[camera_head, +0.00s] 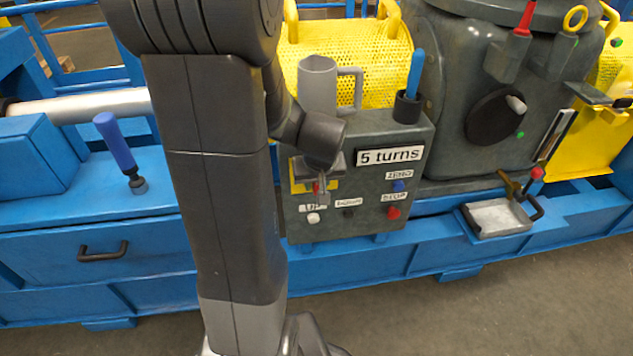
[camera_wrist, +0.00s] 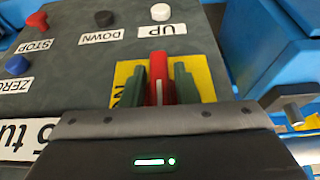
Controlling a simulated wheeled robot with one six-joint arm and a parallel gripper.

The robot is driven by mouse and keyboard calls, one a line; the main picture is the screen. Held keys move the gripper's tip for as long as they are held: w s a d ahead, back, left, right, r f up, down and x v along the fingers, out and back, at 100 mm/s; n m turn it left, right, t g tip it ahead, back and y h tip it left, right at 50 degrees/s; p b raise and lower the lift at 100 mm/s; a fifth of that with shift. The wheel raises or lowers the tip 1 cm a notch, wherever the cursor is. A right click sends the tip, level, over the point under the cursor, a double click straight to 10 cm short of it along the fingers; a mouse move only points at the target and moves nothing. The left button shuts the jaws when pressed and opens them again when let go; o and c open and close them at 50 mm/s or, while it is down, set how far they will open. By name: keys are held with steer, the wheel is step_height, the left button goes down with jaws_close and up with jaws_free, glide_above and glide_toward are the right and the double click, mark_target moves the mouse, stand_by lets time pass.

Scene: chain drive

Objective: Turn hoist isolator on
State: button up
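The hoist isolator has a red handle (camera_wrist: 159,72) on a yellow plate (camera_wrist: 124,72) on the grey control box (camera_head: 410,145). In the wrist view the handle stands upright in the picture, with a white line along it. My gripper (camera_wrist: 161,85) has its two green fingers on either side of the handle, close to it. Whether both fingers press on it is unclear. In the head view my wrist covers most of the isolator; part of the yellow plate (camera_head: 300,187) shows below it.
The box carries the white UP button (camera_wrist: 160,12), DOWN button (camera_wrist: 104,18), red STOP button (camera_wrist: 38,20) and blue ZERO button (camera_wrist: 17,65). A grey mug (camera_head: 317,85) and a cup with a blue-handled tool (camera_head: 407,107) stand on top. A blue lever (camera_head: 115,145) is left.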

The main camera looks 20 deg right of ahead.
jaws_close()
steer(key=shift+d+y+b, duration=0.1)
steer(key=shift+y+b, duration=0.2)
steer(key=shift+b, duration=0.15)
steer(key=shift+d+f+m+t+y+b, duration=0.15)
steer(key=shift+m+t+y+b, duration=0.3)
steer(key=shift+y+b, duration=0.75)
steer(key=t+y+b, duration=0.1)
steer(key=y, duration=0.2)
steer(key=shift+m, duration=0.35)
steer(key=m+t+y+b, duration=0.1)
steer(key=t+y, duration=0.1)
steer(key=y, duration=0.3)
steer(key=m+t+y, duration=0.1)
steer(key=y, duration=0.1)
steer(key=m+t+y, duration=0.1)
steer(key=y, duration=0.1)
steer(key=shift+a, duration=0.2)
steer(key=shift+t+y, duration=0.25)
steer(key=shift+y, duration=0.15)
steer(key=shift+o, duration=1.8)
jaws_free()
